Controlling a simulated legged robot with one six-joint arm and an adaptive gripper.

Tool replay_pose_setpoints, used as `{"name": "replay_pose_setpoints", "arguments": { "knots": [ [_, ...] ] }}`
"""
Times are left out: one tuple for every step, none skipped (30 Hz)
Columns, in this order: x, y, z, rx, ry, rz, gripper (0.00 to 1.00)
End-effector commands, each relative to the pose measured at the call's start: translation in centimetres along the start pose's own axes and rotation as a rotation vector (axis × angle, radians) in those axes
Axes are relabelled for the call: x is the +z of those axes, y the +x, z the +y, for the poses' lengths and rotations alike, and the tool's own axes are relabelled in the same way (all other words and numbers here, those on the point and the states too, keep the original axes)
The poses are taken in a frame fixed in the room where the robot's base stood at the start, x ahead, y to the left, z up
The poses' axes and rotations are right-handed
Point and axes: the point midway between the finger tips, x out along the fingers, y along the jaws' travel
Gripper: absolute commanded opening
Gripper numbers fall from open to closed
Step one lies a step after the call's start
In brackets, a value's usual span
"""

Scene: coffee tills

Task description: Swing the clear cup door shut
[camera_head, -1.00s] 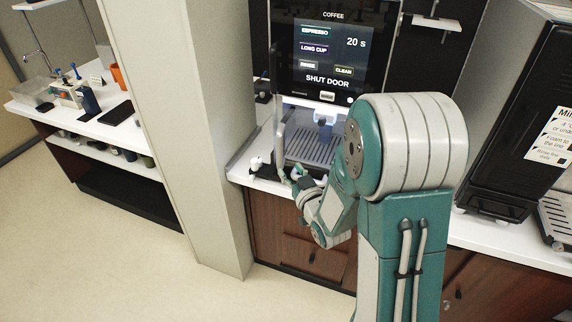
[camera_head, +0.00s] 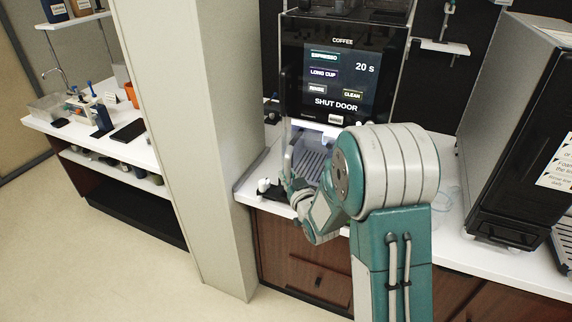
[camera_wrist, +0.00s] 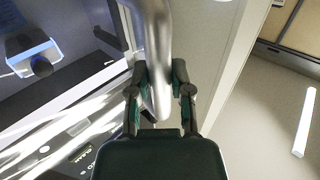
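The coffee machine (camera_head: 338,75) has a lit screen reading "SHUT DOOR". Its clear cup door (camera_head: 288,135) stands open at the left of the lit cup bay, seen nearly edge-on. In the wrist view, the door's silver tubular handle (camera_wrist: 156,45) runs down between the fingers of my gripper (camera_wrist: 160,82). Both finger pads sit against the handle's sides, close to its curved lower end. In the head view, my gripper (camera_head: 293,186) is small and partly hidden at the door's lower end. The clear pane is hard to make out.
A pale pillar (camera_head: 190,140) stands close on the left of the machine. A white counter (camera_head: 455,235) runs under it. A black machine (camera_head: 525,130) stands at the right. A small white item (camera_head: 264,186) sits left of the door. Open floor lies at the lower left.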

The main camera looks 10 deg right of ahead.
Motion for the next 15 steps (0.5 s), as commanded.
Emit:
{"name": "replay_pose_setpoints", "arguments": {
  "knots": [
    [-0.1, 0.0, 0.0, 0.000, 0.000, 0.002, 0.00],
    [-0.1, 0.0, 0.0, 0.000, 0.000, 0.002, 0.00],
    [-0.1, 0.2, 0.1, 0.000, 0.000, 0.002, 0.00],
    [-0.1, 0.3, 0.1, 0.000, 0.000, 0.002, 0.00],
    [0.0, 0.5, 0.2, 0.000, 0.000, 0.001, 0.00],
    [0.0, 0.9, 0.3, 0.000, 0.000, 0.002, 0.00],
    [0.0, 1.2, 0.4, 0.001, 0.000, 0.002, 0.00],
    [0.0, 1.5, 0.5, 0.001, 0.001, 0.002, 0.00],
    [0.0, 1.8, 0.6, 0.001, 0.001, 0.003, 0.00],
    [-0.1, 2.1, 0.7, 0.001, 0.001, 0.003, 0.00],
    [0.0, 2.4, 0.8, 0.001, 0.001, 0.002, 0.00],
    [0.0, 2.7, 0.9, 0.002, 0.001, 0.002, 0.00],
    [0.0, 3.0, 1.0, 0.002, 0.001, 0.002, 0.00],
    [0.0, 3.2, 1.1, 0.002, 0.001, 0.002, 0.00],
    [-0.1, 3.6, 1.2, 0.002, 0.000, 0.003, 0.00]
  ]
}}
